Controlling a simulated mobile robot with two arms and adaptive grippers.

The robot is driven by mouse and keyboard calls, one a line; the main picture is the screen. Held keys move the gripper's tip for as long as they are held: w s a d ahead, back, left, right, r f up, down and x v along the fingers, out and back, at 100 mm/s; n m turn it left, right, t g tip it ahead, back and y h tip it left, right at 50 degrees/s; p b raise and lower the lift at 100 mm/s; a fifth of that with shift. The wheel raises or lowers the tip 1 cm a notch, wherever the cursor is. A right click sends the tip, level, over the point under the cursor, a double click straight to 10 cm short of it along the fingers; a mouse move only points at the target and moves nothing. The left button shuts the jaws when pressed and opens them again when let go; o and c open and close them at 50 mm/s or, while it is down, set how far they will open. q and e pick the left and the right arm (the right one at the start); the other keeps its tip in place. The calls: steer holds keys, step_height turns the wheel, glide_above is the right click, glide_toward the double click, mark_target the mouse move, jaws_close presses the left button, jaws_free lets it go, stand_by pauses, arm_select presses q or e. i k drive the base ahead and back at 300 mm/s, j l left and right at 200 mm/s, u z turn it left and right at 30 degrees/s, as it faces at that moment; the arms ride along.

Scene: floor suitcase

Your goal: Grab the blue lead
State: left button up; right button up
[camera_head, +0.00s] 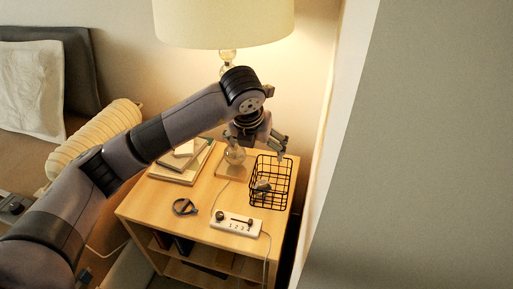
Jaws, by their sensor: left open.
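A small dark coiled loop (185,207), which may be the blue lead, lies on the wooden nightstand (150,208) near its front left. Its colour looks almost black, so I cannot be sure it is blue. A small grey-blue item (262,185) lies inside the black wire basket (286,190) at the right; its shape is hard to make out. My left gripper (265,148) is open and empty, above the back of the nightstand by the basket's rear edge, to the right of and behind the coil. My right gripper is not in view.
Books (182,167) are stacked back left. A lamp (224,22) stands behind my arm. A wall edge rises close at the right; a bed with a pillow (32,88) is at the left.

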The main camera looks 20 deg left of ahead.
mark_target(186, 201)
steer(key=k, duration=1)
